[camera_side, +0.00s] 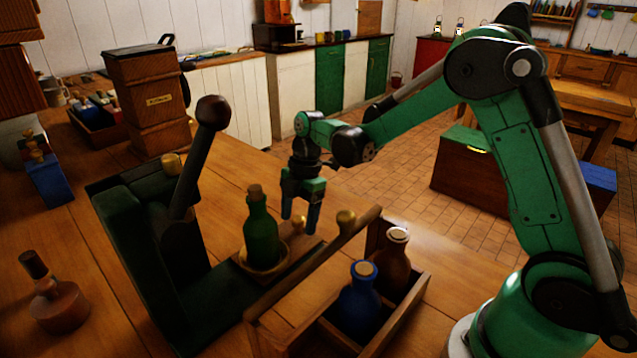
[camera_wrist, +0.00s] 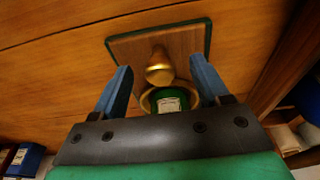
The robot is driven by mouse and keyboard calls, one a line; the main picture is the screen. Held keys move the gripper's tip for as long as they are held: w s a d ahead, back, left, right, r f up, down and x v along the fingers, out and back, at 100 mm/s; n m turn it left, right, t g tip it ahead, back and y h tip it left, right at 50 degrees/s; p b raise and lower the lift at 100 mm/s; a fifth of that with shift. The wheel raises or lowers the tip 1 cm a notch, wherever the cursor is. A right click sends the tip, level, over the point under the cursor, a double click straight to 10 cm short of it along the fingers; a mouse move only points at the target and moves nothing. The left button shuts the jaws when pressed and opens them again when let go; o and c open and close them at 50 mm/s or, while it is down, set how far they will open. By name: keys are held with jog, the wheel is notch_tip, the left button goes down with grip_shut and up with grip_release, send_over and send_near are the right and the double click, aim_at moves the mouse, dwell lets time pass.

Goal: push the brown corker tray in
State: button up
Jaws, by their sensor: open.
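The brown tray (camera_side: 303,244) of the dark green corker (camera_side: 135,250) sticks out to the right from the machine, low over the table. A green bottle (camera_side: 261,228) with a cork stands upright in a brass ring on it. In the wrist view the tray (camera_wrist: 130,46) has a dark green edge and a brass knob (camera_wrist: 159,68). My gripper (camera_side: 299,222) is open and empty, pointing down just right of the bottle. Its blue fingers (camera_wrist: 160,72) appear on either side of the knob; contact cannot be told. My gripper's body partly hides the ring and bottle in the wrist view.
A wooden crate (camera_side: 410,312) with a blue bottle (camera_side: 361,295) and a brown bottle (camera_side: 394,262) stands close in front of the tray. The corker's ball-topped lever (camera_side: 195,165) rises at left. A brown flask (camera_side: 58,303) and a wooden box (camera_side: 148,100) stand farther left.

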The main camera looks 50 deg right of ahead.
aim_at(250, 257)
grip_shut()
jog(key=shift+a, duration=5.5)
grip_release()
jog(key=shift+d+r, duration=0.1)
jog(key=shift+r, duration=3.45)
